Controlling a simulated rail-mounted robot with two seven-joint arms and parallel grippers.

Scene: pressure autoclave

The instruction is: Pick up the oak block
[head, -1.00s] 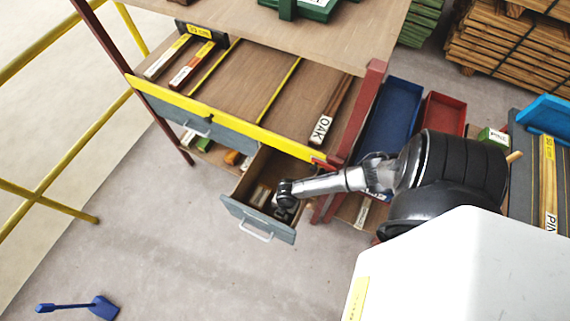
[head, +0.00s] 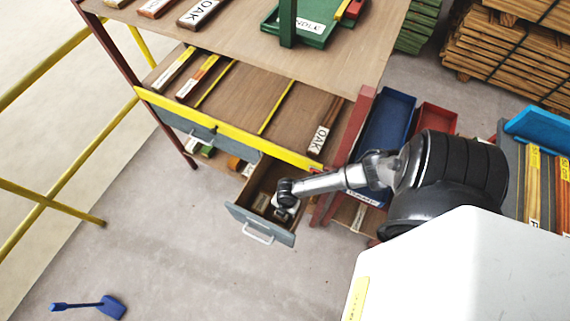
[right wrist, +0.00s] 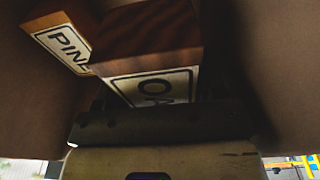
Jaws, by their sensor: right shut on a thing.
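The oak block (right wrist: 150,42) is reddish-brown with a white label whose visible letters begin "OA". It fills the middle of the right wrist view, with its label end towards the camera. My right gripper (head: 283,208) reaches into the open grey-fronted drawer (head: 262,222) and is shut on the oak block; the fingers are dark and hard to make out in the right wrist view (right wrist: 160,120). A block labelled PINE (right wrist: 62,42) lies beside it on the left. In the head view the gripper largely hides the oak block. My left gripper is not in view.
The drawer walls stand close on both sides of the gripper. Above is a shelf with a yellow edge (head: 235,134) and labelled pieces, including another marked OAK (head: 322,138). Blue (head: 388,118) and red (head: 436,118) bins stand to the right.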

